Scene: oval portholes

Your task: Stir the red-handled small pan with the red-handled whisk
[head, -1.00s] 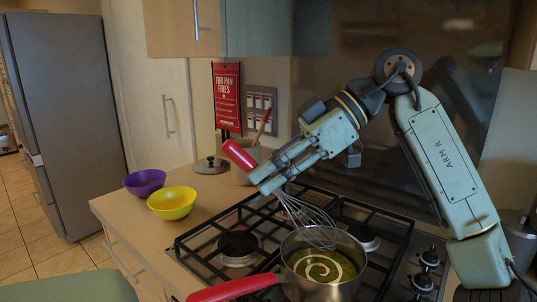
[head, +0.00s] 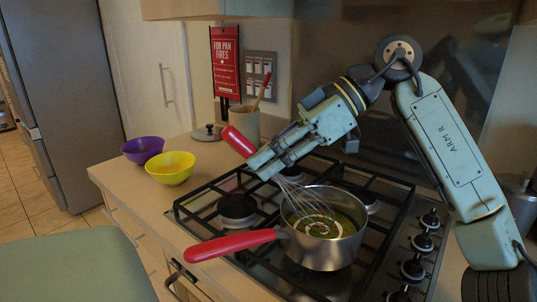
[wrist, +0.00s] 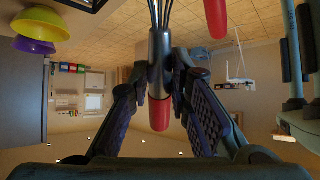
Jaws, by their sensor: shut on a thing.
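The red-handled whisk has its red handle (head: 238,141) up and left and its wire loops (head: 305,203) down in the pan. The small pan (head: 318,252) stands on the stove, its red handle (head: 232,244) pointing left. It holds green soup with a white swirl (head: 322,227). The wires reach the soup area; how deep they go I cannot tell. My gripper (head: 262,170) is shut on the whisk, above the pan's left rim. In the wrist view its fingers (wrist: 174,88) clasp the whisk's metal shaft (wrist: 159,60); part of the pan's red handle (wrist: 216,18) shows at the top.
A yellow bowl (head: 170,170) and a purple bowl (head: 142,150) stand on the counter at left. A utensil crock (head: 243,122) and a lid (head: 207,132) stand behind. Black grates (head: 236,206) surround the pan. Stove knobs (head: 423,242) are at right.

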